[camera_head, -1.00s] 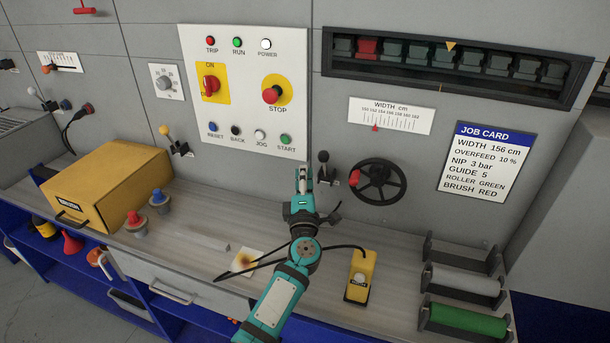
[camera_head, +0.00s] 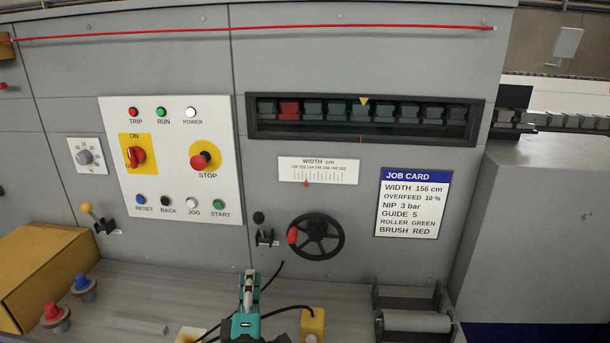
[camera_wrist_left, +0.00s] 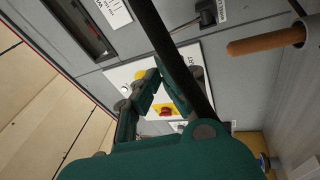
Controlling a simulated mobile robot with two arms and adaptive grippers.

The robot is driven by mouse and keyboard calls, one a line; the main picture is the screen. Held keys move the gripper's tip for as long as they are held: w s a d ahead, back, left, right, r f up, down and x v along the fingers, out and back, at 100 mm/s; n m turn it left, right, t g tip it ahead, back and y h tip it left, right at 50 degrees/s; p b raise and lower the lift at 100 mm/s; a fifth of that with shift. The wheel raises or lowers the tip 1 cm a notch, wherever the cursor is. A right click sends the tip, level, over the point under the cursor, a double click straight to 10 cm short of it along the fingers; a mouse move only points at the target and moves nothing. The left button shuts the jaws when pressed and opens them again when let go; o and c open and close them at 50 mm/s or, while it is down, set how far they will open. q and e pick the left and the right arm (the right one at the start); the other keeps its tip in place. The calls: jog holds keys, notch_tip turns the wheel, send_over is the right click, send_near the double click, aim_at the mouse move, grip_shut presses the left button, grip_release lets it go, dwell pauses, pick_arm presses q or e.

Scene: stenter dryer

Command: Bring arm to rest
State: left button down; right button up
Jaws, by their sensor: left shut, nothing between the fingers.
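My left gripper (camera_head: 249,278) is at the bottom middle of the head view, over the grey worktop (camera_head: 190,290). Its fingers are shut with nothing between them. It is below and left of the handwheel (camera_head: 316,237) and below the black-knobbed lever (camera_head: 262,228), apart from both in the picture. In the left wrist view the fingers (camera_wrist_left: 157,72) come together in front of the white switch panel (camera_wrist_left: 186,50). Most of the left arm is below the head view's edge. My right gripper is not in view.
The switch panel (camera_head: 170,106) is on the grey wall. A yellow box (camera_head: 40,265) and red and blue knobbed pegs (camera_head: 56,312) stand at the left. A yellow pendant (camera_head: 313,325) and a roller rack (camera_head: 410,298) are at the right. A dark cable runs beside the gripper.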

pick_arm(q)
jog(key=s+d+f+m+g+h, duration=0.3)
jog(key=s+f+m+g+h, duration=0.15)
jog(key=s+m, duration=0.3)
jog(key=s+d+f+m+g+h, duration=0.4)
jog(key=s+f+m+h, duration=0.15)
jog(key=m, duration=0.35)
jog(key=s+a+f+m+g+y, duration=0.2)
jog(key=s+a+f+g+y, duration=0.3)
jog(key=s, duration=0.5)
jog(key=s+a+f+m+g+y, duration=0.2)
jog(key=s+a+f+g, duration=0.2)
jog(key=s+a, duration=0.45)
jog(key=s+f+g, duration=0.1)
jog(key=s+f, duration=0.1)
jog(key=f, duration=1.2)
jog(key=s+f+g, duration=0.1)
jog(key=s+f, duration=0.2)
jog(key=f, duration=1.2)
jog(key=s+a+f, duration=0.2)
jog(key=s+f, duration=1.1)
jog(key=s, duration=0.1)
jog(key=shift+s+f, duration=0.25)
jog(key=shift+s, duration=0.1)
jog(key=shift+g, duration=0.25)
